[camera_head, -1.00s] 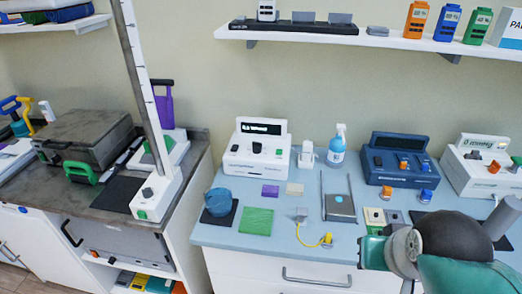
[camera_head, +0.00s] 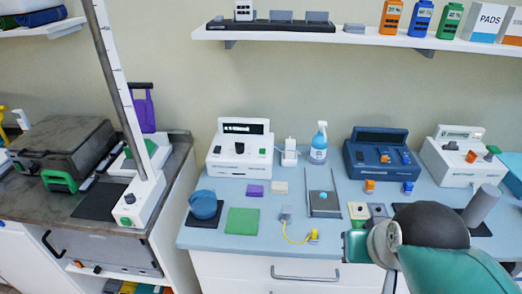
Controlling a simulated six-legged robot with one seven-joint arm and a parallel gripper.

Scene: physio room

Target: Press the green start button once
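A small green button (camera_head: 262,151) sits on the right front of the white console (camera_head: 225,163) at the back of the blue-topped counter. The console also has a dark knob (camera_head: 238,149) and a lit dark display (camera_head: 243,128) whose text is too small to read. Another small green spot (camera_head: 126,222) shows on the white foot of the tall measuring post at left. No label reading start is legible. My arm fills the lower right, well away from the white console; its gripper fingers cannot be made out.
A spray bottle (camera_head: 319,145) and white holder (camera_head: 289,153) stand right of the console. A blue console (camera_head: 382,155) and another white console (camera_head: 460,158) are farther right. A blue pot (camera_head: 203,205), green pad (camera_head: 242,221) and purple block (camera_head: 255,190) lie in front. A shelf (camera_head: 350,37) hangs above.

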